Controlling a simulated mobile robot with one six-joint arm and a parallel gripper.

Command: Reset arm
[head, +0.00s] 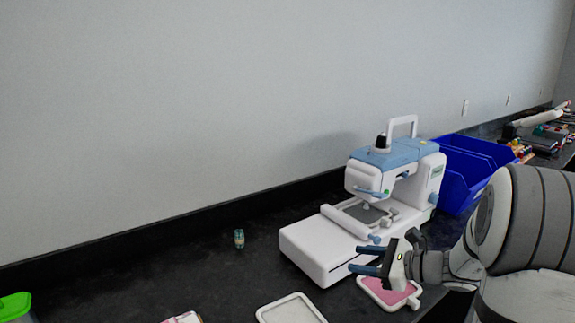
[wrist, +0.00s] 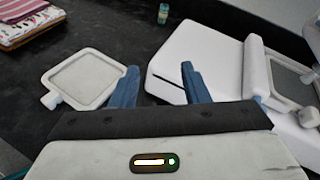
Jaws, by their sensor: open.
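My gripper (head: 366,260) is open, with nothing between its two blue fingers. In the head view it is in front of the white and blue sewing machine (head: 330,245), above the dark counter. In the wrist view the open fingers (wrist: 158,88) point toward the white base of the sewing machine (wrist: 205,52) and a white-framed hoop (wrist: 85,77). My arm comes in from the right side of the head view.
A pink hoop (head: 385,291) lies below my gripper; another hoop (head: 290,309) lies to its left. A small bottle (head: 239,238) stands near the wall. Blue bins (head: 462,180) are behind the machine. Folded cloth (wrist: 25,20) and a green-lidded box (head: 15,307) are also here.

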